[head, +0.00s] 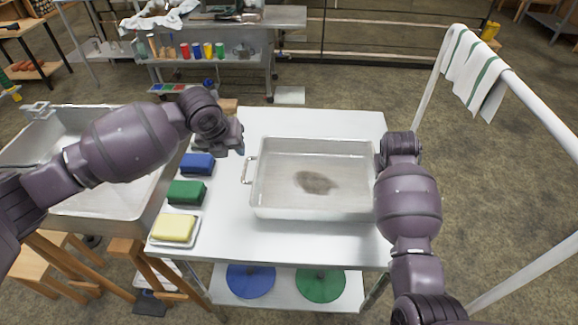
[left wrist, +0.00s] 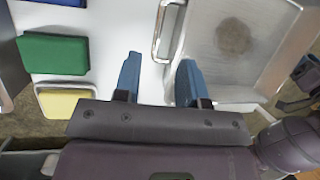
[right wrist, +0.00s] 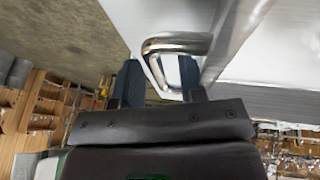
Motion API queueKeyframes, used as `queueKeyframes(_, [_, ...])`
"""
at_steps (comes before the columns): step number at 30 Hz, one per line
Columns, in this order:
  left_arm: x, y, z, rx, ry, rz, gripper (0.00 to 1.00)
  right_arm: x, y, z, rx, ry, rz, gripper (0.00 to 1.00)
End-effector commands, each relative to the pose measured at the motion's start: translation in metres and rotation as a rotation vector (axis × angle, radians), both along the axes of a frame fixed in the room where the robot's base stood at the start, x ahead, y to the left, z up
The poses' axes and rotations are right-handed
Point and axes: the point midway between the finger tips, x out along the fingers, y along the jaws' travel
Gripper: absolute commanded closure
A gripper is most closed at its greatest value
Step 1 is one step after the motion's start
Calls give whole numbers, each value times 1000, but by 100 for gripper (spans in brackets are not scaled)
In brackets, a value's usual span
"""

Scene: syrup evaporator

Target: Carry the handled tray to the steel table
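The handled tray (head: 315,205), a shallow metal pan with a brown stain on its floor, rests on a pale-topped table (head: 270,240). Its left handle (head: 249,169) also shows in the left wrist view (left wrist: 160,35). My left gripper (head: 240,150) is open and empty, its fingertips just short of that handle. The right handle shows in the right wrist view (right wrist: 178,46), at and between the spread fingertips of my open right gripper (right wrist: 160,75); I cannot tell if they touch. In the head view my right arm hides that handle and gripper. A steel table (head: 275,18) stands at the back.
Blue (head: 197,164), green (head: 187,192) and yellow (head: 173,228) blocks line the table's left edge. A metal sink (head: 75,200) stands left. A white rail with a striped towel (head: 472,70) is at right. Open floor lies between the tables.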

Motion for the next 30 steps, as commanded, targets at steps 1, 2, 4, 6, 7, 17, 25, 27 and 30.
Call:
queueKeyframes(1, [-2,1,5,0,-1,0,62,0,0,0,0,0,0,62])
queueKeyframes(2, [-2,1,7,0,-1,0,62,0,0,0,0,0,0,62])
queueKeyframes(4, [-4,2,10,0,0,0,62,0,0,0,0,0,0,62])
queueKeyframes(6, [-5,2,12,0,0,0,62,0,0,1,0,0,0,62])
queueKeyframes(7, [-5,2,13,0,0,0,62,-1,0,2,0,-1,0,62])
queueKeyframes(17, [-5,2,13,0,0,0,62,-17,9,46,2,-3,-1,62])
queueKeyframes(25, [-5,2,12,0,1,0,62,-34,18,90,0,-3,0,62])
queueKeyframes(27, [-5,2,12,0,1,0,62,-37,19,98,-1,-2,-1,62])
queueKeyframes(30, [-5,2,12,0,1,0,62,-40,21,105,0,-1,-1,62])
